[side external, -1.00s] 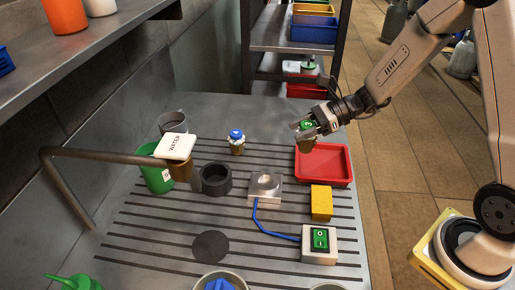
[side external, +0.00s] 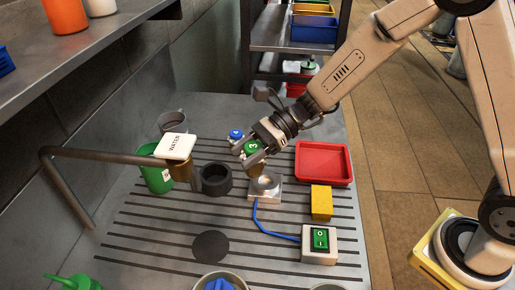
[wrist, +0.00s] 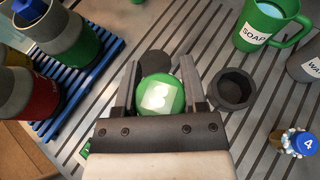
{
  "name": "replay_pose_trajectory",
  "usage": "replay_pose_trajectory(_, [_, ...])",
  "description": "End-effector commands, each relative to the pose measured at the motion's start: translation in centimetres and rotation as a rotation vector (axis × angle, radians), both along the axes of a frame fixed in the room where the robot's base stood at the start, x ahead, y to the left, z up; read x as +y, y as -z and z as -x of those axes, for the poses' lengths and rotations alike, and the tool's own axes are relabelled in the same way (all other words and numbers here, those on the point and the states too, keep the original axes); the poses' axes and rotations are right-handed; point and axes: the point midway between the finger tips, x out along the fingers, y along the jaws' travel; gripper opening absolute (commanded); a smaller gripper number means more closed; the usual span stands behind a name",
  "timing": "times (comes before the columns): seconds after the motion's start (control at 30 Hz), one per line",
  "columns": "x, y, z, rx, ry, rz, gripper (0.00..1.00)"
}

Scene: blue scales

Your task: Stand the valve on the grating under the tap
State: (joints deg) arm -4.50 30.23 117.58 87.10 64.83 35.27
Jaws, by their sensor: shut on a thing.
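The valve, a piece with a round green top marked with a white figure and a brassy lower part, is held by my gripper (side external: 250,158). In the wrist view the green valve (wrist: 161,95) sits between the two dark fingers. In the side view the valve (side external: 252,147) is in the air, seen just above the silver block (side external: 265,188). The tap (side external: 110,157) is a bent grey pipe at the left, with a brass spout and a white WATER sign. The grating (side external: 150,235) is the grey surface with dark slots below it.
A dark ring (side external: 216,180) and green mug (side external: 152,178) stand near the spout. A blue-topped piece (side external: 236,133) is partly hidden behind my gripper. A red tray (side external: 324,163), yellow block (side external: 321,203) and green switch box (side external: 319,243) are at the right. A dark disc (side external: 210,246) lies in front.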

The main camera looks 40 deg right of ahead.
Motion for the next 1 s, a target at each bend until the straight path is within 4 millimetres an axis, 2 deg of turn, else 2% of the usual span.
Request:
replay_pose_trajectory(0.03, [1.4, -0.2, 0.3, -0.003, -0.029, -0.002, 0.00])
replay_pose_trajectory(0.1, [2.9, -0.4, 0.7, -0.002, -0.059, -0.002, 0.00])
replay_pose_trajectory(0.3, [5.6, -0.7, 1.6, -0.002, -0.114, -0.003, 0.00])
replay_pose_trajectory(0.67, [6.3, -0.5, 1.9, 0.000, -0.126, -0.003, 0.00])
replay_pose_trajectory(0.87, [6.2, 1.3, 1.9, 0.003, -0.126, -0.003, 0.00])
replay_pose_trajectory(1.0, [6.2, 3.5, 1.9, 0.005, -0.127, -0.002, 0.00])
